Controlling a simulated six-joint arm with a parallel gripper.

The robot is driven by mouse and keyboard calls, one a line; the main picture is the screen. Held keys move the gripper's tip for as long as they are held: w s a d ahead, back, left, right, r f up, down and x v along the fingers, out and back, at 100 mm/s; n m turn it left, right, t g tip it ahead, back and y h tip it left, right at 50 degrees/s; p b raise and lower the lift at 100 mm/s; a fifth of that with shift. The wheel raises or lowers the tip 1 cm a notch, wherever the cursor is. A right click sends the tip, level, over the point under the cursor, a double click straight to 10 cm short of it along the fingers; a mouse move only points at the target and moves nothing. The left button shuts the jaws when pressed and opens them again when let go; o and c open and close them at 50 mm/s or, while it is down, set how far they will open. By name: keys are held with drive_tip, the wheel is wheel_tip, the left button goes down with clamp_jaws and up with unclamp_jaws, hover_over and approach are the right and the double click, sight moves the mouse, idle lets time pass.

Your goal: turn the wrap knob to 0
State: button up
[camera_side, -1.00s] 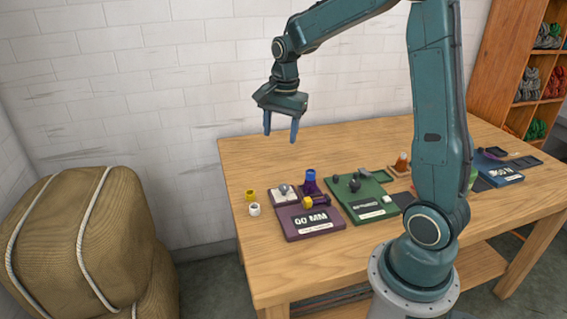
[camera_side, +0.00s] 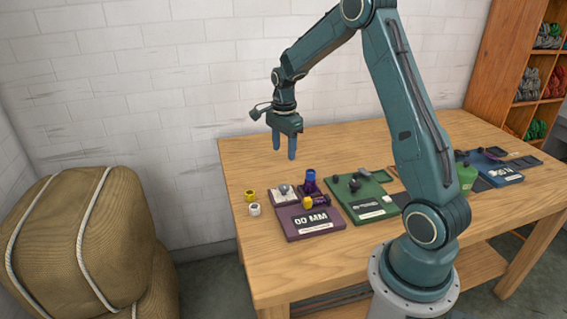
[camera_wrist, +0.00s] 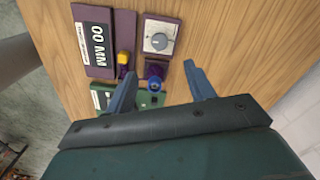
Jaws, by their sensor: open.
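A grey round knob (camera_side: 284,189) sits on a white dial plate at the back left of the purple unit. In the wrist view the knob (camera_wrist: 158,42) has a pale pointer mark, and small marks surround it on the plate (camera_wrist: 149,24); I cannot read its label or setting. The purple unit's display (camera_side: 311,218) reads 00 MM. My gripper (camera_side: 284,154) is open and empty, pointing down in the air above the knob area. In the wrist view its fingers (camera_wrist: 160,73) stand well apart, with the knob ahead of them.
A purple post with a blue top (camera_side: 310,179) and a yellow-ended part (camera_side: 308,202) stand close to the knob. A green unit (camera_side: 362,196) is to the right. The table's left rear is clear.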

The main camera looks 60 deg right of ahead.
sight(284, 186)
wheel_tip(284, 186, down, 13)
drive_tip(key=shift+f, duration=0.1)
idle(0.6)
drive_tip(key=c, duration=1)
